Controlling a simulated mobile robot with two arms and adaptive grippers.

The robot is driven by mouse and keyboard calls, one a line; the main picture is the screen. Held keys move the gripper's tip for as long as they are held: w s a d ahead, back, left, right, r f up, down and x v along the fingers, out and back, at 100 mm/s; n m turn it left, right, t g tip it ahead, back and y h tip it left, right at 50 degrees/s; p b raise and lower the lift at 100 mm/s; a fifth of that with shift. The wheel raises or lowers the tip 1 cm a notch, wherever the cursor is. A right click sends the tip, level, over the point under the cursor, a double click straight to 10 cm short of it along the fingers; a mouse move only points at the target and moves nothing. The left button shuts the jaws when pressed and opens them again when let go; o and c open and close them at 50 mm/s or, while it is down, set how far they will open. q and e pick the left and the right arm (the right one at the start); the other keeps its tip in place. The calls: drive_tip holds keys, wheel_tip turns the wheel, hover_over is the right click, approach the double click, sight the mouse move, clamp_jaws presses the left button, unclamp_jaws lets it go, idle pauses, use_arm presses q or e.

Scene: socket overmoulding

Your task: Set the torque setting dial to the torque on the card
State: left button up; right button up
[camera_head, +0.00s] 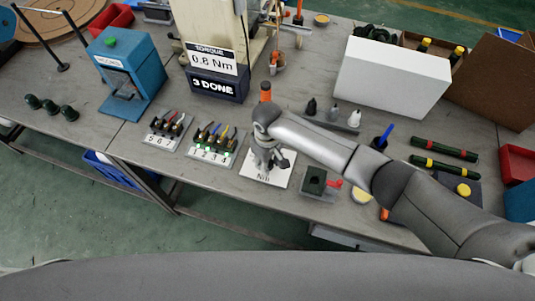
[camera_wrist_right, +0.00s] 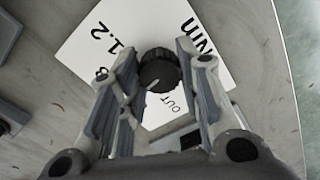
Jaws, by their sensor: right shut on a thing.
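The torque card (camera_head: 212,60) reads "TORQUE 0.8 Nm" and stands on a dark box at the back. The dial plate (camera_head: 279,172) is a white square lying near the table's front edge. It also shows in the right wrist view (camera_wrist_right: 90,43), with "1.2", "Nm", "OUT" and part of an "8" visible. The black dial knob (camera_wrist_right: 158,70) stands on the plate between the fingers of my right gripper (camera_wrist_right: 155,62), which is shut on it. In the head view my right gripper (camera_head: 268,160) points down over the plate and hides the knob. I cannot read its setting. My left gripper is out of view.
Left of the plate are two trays of coloured pieces (camera_head: 213,142), numbered in front. Right of it is a dark green block with a red handle (camera_head: 314,180). The dark box (camera_head: 217,86) reads "3 DONE". A blue machine (camera_head: 128,75) and a white box (camera_head: 392,78) stand farther back.

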drive_tip(key=m+p, duration=0.2)
drive_tip(key=m, duration=0.1)
drive_tip(key=shift+s+r+p, duration=0.1)
drive_tip(key=shift+r+p, duration=0.05)
drive_tip(key=shift+p, duration=0.2)
drive_tip(key=shift+m+p, duration=0.8)
drive_tip(key=shift+m, duration=0.6)
drive_tip(key=o, duration=1.1)
drive_tip(key=shift+c, duration=0.2)
wheel_tip(320, 180, up, 12)
drive_tip(key=shift+f, duration=0.2)
